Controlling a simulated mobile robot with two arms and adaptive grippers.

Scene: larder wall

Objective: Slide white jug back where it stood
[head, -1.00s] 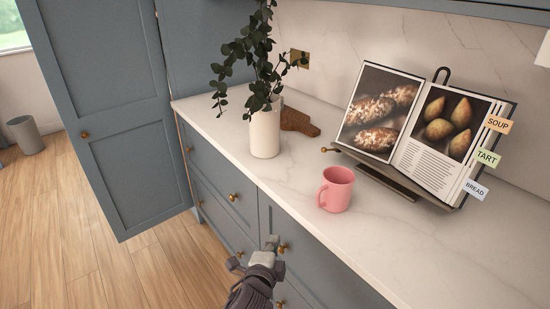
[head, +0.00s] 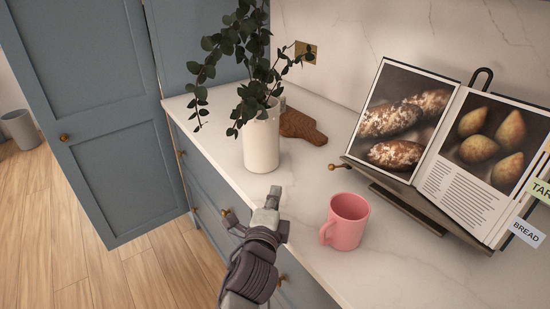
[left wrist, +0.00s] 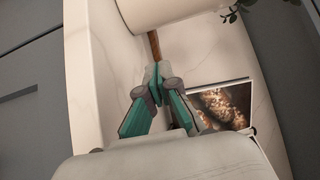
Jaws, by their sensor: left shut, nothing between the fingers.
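The white jug (head: 261,142) stands upright on the pale marble counter (head: 300,205), with dark green leafy stems in it. Its side also shows at the top of the left wrist view (left wrist: 160,12). My left gripper (head: 272,194) is shut and empty at the counter's front edge, just in front of the jug's base. Its closed fingertips (left wrist: 157,78) point toward the jug in the left wrist view, with a small gap showing. The jug's far side is hidden. My right gripper is in neither view.
A pink mug (head: 346,221) stands on the counter to the right of my left gripper. A cookbook (head: 455,160) on a stand is behind it. A wooden board (head: 301,127) lies behind the jug. A tall blue cabinet door (head: 95,130) stands at left.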

